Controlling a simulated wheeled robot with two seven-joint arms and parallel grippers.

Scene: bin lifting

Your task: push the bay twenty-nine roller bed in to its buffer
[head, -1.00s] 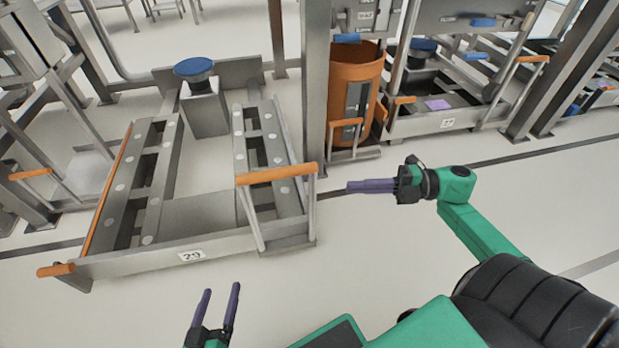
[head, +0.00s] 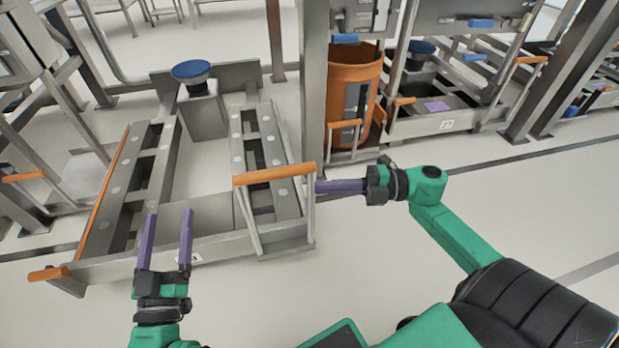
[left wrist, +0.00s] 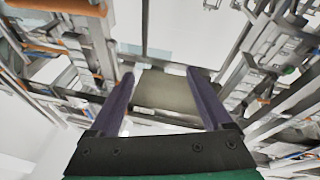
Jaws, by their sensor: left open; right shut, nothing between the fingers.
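The bay twenty-nine roller bed (head: 225,243) is a grey steel frame with two roller rails and an orange handle (head: 274,174) on its right front. Its number plate is mostly hidden behind my left gripper. The blue-topped buffer (head: 191,70) stands on a grey post at the back, between the rails. My left gripper (head: 169,213) is open and empty, in front of the bed's front beam; its spread fingers (left wrist: 160,85) show in the left wrist view. My right gripper (head: 318,187) is shut and empty, its tips beside the handle's right post; I cannot tell if they touch.
A second orange grip (head: 48,273) sticks out at the bed's front left corner. An orange bin (head: 353,90) stands behind a steel upright to the right. Bay 77 (head: 447,125) lies beyond it. The pale floor in front right is clear.

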